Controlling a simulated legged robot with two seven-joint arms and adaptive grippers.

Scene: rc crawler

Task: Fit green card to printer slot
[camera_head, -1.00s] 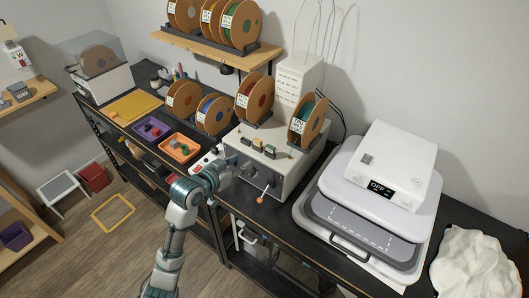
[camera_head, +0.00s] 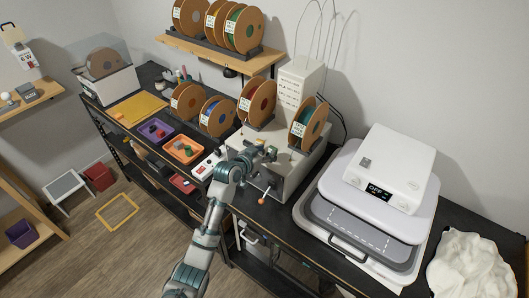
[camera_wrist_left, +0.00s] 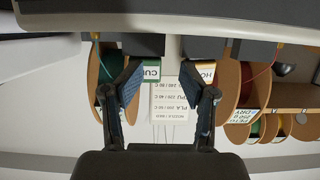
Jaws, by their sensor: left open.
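The printer (camera_head: 285,180) appears to be the beige box on the bench, with small cards along its top front edge. My left gripper (camera_head: 262,153) is over that edge and covers part of the cards. In the left wrist view the open gripper (camera_wrist_left: 167,85) has nothing clearly held between its fingers. A card with a green border (camera_wrist_left: 152,70), lettered "CU", shows beside the left-hand finger. A card with a yellow border (camera_wrist_left: 206,71), lettered "HO", is partly behind the right-hand finger. I cannot tell which slot each card is in. My right gripper is not in view.
Filament spools (camera_head: 309,124) stand on and beside the printer, with more on the wall shelf (camera_head: 222,52). An orange-handled lever (camera_head: 262,198) sticks out of its front. A heat press (camera_head: 365,205) stands to the right. Trays (camera_head: 184,150) of small parts lie to the left.

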